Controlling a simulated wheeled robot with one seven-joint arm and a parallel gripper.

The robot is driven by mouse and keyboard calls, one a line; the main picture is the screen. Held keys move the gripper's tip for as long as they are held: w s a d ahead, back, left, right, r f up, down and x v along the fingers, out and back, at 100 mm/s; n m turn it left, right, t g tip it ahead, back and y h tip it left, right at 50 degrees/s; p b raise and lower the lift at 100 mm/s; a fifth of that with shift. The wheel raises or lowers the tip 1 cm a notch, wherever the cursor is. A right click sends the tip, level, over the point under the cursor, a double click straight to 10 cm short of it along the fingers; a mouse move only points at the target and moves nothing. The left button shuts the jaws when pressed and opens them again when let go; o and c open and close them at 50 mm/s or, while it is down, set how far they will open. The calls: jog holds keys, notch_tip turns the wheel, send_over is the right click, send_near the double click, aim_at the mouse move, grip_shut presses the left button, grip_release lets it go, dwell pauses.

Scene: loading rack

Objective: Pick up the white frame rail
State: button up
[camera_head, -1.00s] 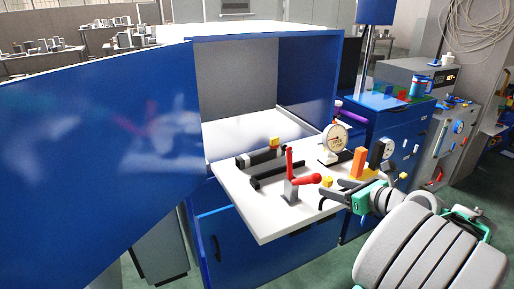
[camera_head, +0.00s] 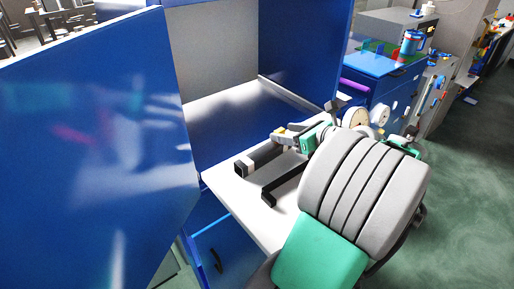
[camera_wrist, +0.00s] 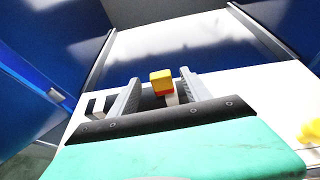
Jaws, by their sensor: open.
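My gripper (camera_head: 288,134) is over the white shelf (camera_head: 233,192) at the cabinet mouth, jaws open. In the wrist view, the two grey fingers of my gripper (camera_wrist: 160,80) stand apart on either side of a small yellow-and-red block (camera_wrist: 161,83). A pale piece shows below that block; whether they touch is unclear. A grey rail with black ends (camera_head: 259,159) lies on the shelf just left of my gripper. A black rail (camera_head: 283,187) lies in front of it, partly hidden by my arm. I cannot tell for certain which piece is the white frame rail.
The blue cabinet door (camera_head: 95,150) stands open at left. The cabinet's blue right wall (camera_head: 300,50) rises behind the shelf. A round dial gauge (camera_head: 356,117) stands right of my gripper. My arm hides the shelf's right part. The cabinet floor looks clear.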

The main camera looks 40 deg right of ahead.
jog(key=p+x, duration=0.1)
jog(key=x, duration=0.5)
jog(key=shift+w+f, duration=0.15)
jog(key=shift+f, duration=0.1)
jog(key=shift+c, duration=0.4)
grip_shut()
jog(key=shift+r, duration=0.1)
dwell(0.5)
